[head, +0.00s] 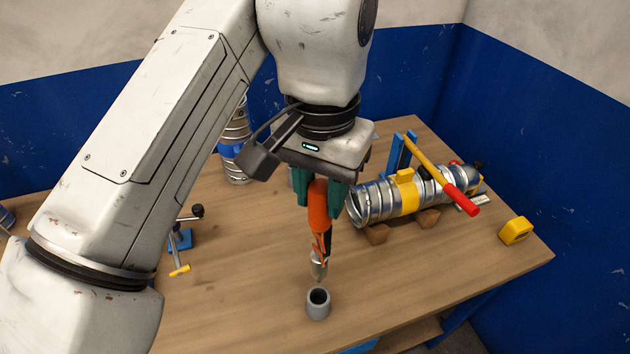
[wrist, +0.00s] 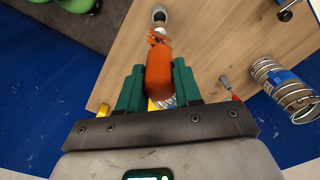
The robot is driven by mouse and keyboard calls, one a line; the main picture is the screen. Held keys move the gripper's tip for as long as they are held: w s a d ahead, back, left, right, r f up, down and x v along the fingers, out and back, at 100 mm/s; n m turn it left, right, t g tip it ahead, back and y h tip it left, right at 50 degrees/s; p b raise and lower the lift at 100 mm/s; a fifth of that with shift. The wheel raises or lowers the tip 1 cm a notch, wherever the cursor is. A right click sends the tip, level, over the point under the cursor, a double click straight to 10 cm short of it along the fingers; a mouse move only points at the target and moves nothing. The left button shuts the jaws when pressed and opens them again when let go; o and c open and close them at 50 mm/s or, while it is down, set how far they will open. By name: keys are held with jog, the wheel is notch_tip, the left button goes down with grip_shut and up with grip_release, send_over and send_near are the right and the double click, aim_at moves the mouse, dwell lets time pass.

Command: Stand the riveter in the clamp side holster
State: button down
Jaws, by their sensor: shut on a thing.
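The riveter (head: 319,208) has an orange grip and a metal lower end. My gripper (head: 325,192) is shut on its orange part with green fingers and holds it roughly upright, metal end down. In the wrist view the riveter (wrist: 160,78) sits between the fingers (wrist: 159,88). A grey open-topped cup (head: 318,304), seemingly a holster, stands on the table just below the riveter's lower end in the head view. A gap shows between them. The cup also shows at the top of the wrist view (wrist: 160,16). A blue clamp with a yellow handle (head: 180,241) is left of it.
A spiral duct with a yellow band (head: 378,199) lies on wooden blocks at right, with a yellow-and-red tool (head: 441,175) over it. A duct with a blue band (head: 236,146) stands behind. A yellow tape measure (head: 515,230) is near the right edge. The table around the cup is clear.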

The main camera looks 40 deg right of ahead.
aim_at(320, 221)
jog(key=shift+r+p, duration=0.1)
jog(key=shift+p, duration=0.2)
jog(key=shift+f+b, duration=1.8)
jog(key=shift+f, duration=1.25)
jog(key=shift+p, duration=0.8)
jog(key=shift+f+b, duration=2.25)
jog(key=shift+f, duration=1.3)
jog(key=c, duration=0.7)
grip_release()
jog(key=shift+r, duration=0.1)
